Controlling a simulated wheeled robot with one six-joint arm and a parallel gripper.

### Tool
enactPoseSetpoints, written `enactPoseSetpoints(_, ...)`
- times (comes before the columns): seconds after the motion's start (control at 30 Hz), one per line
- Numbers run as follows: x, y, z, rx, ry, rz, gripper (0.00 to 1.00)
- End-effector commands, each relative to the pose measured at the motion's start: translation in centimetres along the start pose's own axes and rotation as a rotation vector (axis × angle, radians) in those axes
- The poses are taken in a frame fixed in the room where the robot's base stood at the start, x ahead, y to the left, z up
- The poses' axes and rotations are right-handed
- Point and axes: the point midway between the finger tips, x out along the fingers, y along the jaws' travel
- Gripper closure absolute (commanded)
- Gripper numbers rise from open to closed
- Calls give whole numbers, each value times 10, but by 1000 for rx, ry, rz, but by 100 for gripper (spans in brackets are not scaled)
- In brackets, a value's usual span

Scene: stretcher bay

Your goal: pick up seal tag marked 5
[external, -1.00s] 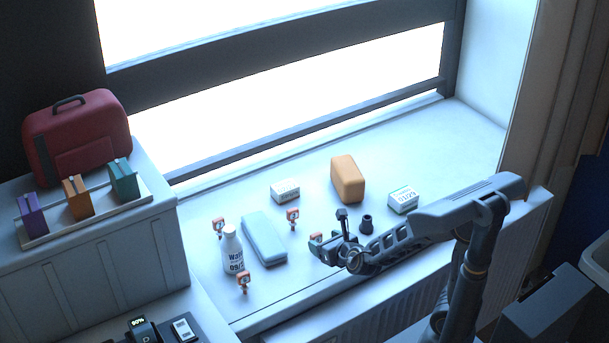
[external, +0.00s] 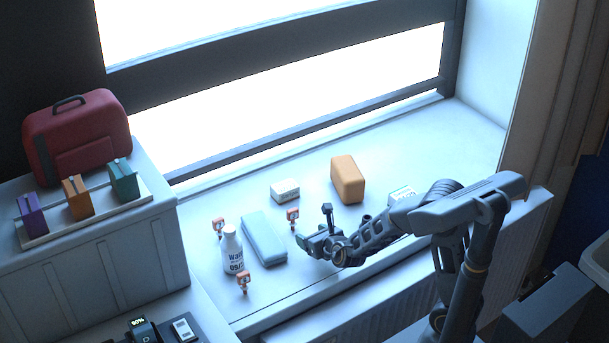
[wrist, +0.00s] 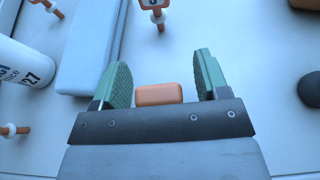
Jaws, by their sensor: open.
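Several small orange-and-white seal tags stand on the sill: one at the left (external: 218,226), one at the front (external: 243,282) and one near the middle (external: 292,216). Their marks are too small to read in the external view. In the wrist view one tag (wrist: 155,5) is cut by the top edge and shows only part of a digit. Another orange tag top (wrist: 158,94) lies between the green fingertips of my gripper (wrist: 158,85). Gaps show on both sides, and its mark is hidden. My open gripper (external: 316,243) hides this tag in the external view.
A white box (external: 285,190), an orange block (external: 347,179) and another white box (external: 401,193) stand behind. A dark round object (wrist: 311,90) is at right.

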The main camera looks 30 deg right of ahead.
Motion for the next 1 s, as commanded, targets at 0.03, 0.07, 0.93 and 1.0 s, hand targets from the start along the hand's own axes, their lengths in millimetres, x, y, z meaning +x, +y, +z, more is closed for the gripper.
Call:
enactPoseSetpoints(0.03,0,0,0,0,0,0,32)
enactPoseSetpoints(0.07,0,0,0,0,0,0,34)
enactPoseSetpoints(0.93,-5,0,12,2,-3,-1,85)
enactPoseSetpoints(1.0,-9,0,22,2,-5,0,85)
